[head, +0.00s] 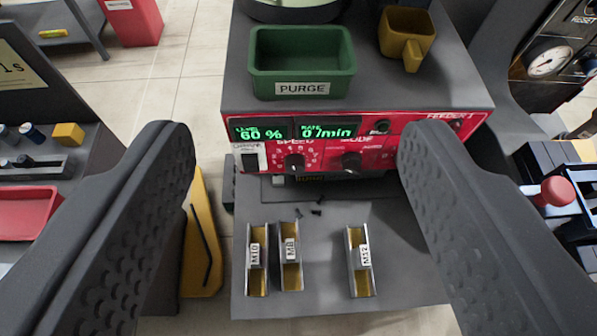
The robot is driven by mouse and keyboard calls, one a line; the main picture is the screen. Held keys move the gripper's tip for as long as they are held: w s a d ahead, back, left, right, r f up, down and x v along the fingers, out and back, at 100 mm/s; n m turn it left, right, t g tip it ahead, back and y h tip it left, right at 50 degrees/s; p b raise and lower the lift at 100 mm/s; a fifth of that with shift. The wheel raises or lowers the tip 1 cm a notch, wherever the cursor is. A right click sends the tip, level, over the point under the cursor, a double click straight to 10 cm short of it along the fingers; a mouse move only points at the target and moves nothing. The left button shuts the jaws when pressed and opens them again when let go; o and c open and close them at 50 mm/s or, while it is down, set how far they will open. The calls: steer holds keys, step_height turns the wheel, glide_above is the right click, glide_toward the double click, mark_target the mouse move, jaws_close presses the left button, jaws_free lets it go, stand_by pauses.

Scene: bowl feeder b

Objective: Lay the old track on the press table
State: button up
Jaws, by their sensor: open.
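My gripper (297,140) is open and empty, its two dark fingers spread wide on either side of the red feeder panel. Three short metal channel tracks with brass-coloured floors lie on the grey surface below the panel: one labelled M10 (257,262), one labelled M8 (290,262) and one labelled M12 (360,265). M10 and M8 lie close together; M12 is apart to the right. A dark, shadowed gap (312,180) shows under the panel, with a brassy edge in it. I cannot tell which track is the old one, and no surface is marked as the press table.
The feeder panel (345,160) reads 60 % and 0/min. A green PURGE bin (302,65) and a yellow scoop-like cup (407,32) stand above it. Small dark screws (318,205) lie near the gap. A gauge machine (550,60) stands right; a red tray (25,210) lies left.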

steer(key=s+a+r+t, duration=0.2)
steer(key=s+a+r, duration=0.1)
steer(key=r, duration=0.4)
steer(key=shift+s+a+r, duration=0.15)
steer(key=shift+s+a, duration=0.05)
steer(key=shift+s, duration=0.35)
steer(key=shift+r+p, duration=0.6)
steer(key=shift+p, duration=0.05)
stand_by(0.3)
